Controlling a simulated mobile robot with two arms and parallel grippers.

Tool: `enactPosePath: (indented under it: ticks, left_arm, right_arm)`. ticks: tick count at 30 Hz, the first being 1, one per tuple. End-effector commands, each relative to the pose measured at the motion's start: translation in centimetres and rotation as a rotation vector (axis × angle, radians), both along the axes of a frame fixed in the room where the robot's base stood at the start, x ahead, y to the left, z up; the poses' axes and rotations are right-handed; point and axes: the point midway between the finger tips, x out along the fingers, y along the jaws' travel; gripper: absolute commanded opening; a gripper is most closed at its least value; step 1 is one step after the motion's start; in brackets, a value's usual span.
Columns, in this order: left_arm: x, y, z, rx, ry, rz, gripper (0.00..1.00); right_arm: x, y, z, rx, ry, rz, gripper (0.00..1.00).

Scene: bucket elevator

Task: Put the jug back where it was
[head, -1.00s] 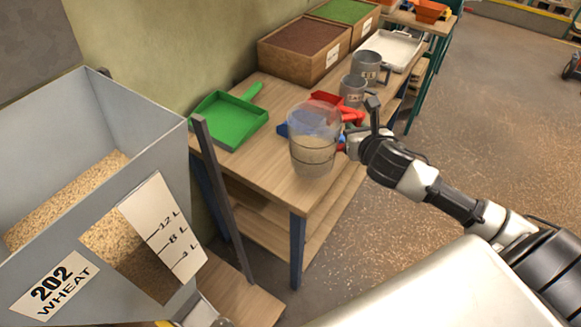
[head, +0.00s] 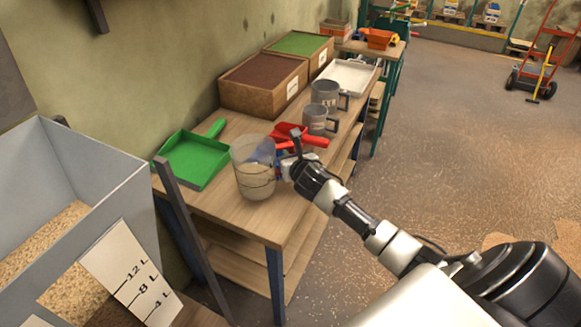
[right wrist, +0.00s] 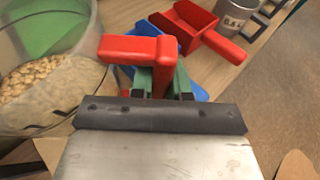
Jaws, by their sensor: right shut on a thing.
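The jug (head: 254,172) is a clear, marked cup over the front part of the wooden workbench (head: 230,213); I cannot tell whether its base touches the top. My right gripper (head: 291,166) is at its right side, shut on its red handle. In the right wrist view the red handle (right wrist: 140,50) sits between the green finger pads, and the jug's clear wall (right wrist: 85,85) is at the left, with pale grain (right wrist: 45,85) showing in it. My left gripper is not in view.
A green dustpan (head: 190,160) lies left of the jug. Red scoop (head: 290,135) and a blue one (right wrist: 185,65) lie behind it. Grey measuring cups (head: 316,120), a white tray (head: 350,76) and wooden boxes (head: 255,88) stand farther back. A grain hopper (head: 95,190) is at left.

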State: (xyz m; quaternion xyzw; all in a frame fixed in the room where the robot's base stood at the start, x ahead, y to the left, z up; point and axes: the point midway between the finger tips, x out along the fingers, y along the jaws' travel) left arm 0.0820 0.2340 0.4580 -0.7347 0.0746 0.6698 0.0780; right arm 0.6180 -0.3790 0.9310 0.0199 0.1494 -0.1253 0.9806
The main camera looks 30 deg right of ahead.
Motion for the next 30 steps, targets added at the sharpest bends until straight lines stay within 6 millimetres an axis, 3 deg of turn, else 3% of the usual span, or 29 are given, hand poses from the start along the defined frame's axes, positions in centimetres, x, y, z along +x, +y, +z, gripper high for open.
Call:
enactPosePath:
  ticks: [8, 20, 21, 25, 30]
  left_arm:
    - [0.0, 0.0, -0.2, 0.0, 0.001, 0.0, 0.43]
    - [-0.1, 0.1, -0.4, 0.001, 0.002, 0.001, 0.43]
    - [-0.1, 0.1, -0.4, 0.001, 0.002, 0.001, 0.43]
    - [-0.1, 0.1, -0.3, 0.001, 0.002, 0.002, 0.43]
    - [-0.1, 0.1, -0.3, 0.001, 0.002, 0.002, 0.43]
  right_arm:
    - [0.0, 0.1, -3.4, 0.005, -0.002, -0.001, 0.0]
    - [0.0, 0.0, -4.0, 0.002, -0.003, 0.001, 0.0]
    - [-0.1, 0.0, -4.2, 0.001, 0.002, 0.0, 0.19]
    - [-0.1, 0.0, -4.1, 0.001, 0.002, 0.0, 0.39]
    - [-0.1, 0.0, -4.1, 0.001, 0.002, 0.0, 0.42]
